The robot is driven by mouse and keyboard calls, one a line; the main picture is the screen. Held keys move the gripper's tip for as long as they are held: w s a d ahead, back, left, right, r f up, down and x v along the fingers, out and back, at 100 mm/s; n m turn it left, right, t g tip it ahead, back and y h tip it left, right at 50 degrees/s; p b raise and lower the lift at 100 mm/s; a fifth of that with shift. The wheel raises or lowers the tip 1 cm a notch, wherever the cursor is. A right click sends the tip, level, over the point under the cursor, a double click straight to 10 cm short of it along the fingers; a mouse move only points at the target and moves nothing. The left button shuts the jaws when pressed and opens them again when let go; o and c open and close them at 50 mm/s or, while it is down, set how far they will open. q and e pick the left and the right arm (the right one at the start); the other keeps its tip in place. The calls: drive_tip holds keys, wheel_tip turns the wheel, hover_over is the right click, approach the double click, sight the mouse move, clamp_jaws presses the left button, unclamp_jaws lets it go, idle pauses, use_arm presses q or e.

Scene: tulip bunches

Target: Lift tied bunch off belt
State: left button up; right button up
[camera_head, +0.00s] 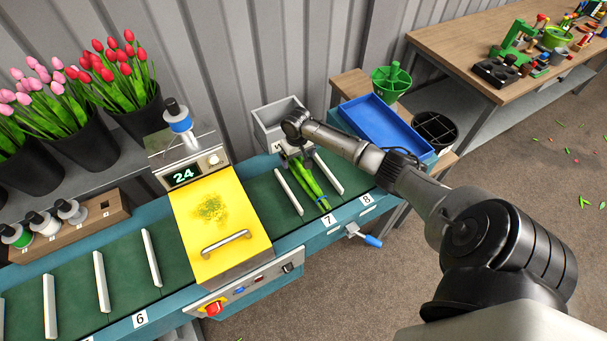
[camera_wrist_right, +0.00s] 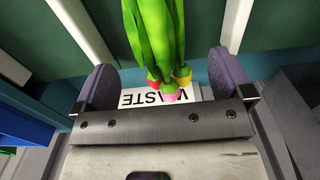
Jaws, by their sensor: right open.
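The tied bunch (camera_head: 314,188) of green-stemmed tulips lies on the green belt (camera_head: 263,190) between two pale dividers, near the label 7. My right gripper (camera_head: 293,154) is at the far, head end of the bunch. Its open fingers (camera_wrist_right: 163,70) stand on both sides of the heads, apart from them. The heads are hidden by the gripper in the head view. My left gripper is not in view.
A grey waste bin (camera_head: 268,124) stands just behind the belt by the gripper. A blue tray (camera_head: 385,121) is to its right. A yellow machine cover (camera_head: 221,222) with a handle spans the belt on the left. Pale dividers (camera_head: 289,192) flank the bunch.

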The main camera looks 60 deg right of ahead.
drive_tip(key=shift+a+f+b, duration=0.1)
drive_tip(key=shift+f+b, duration=0.4)
drive_tip(key=shift+f, duration=1.75)
drive_tip(key=c, duration=1)
drive_tip(key=shift+r, duration=0.1)
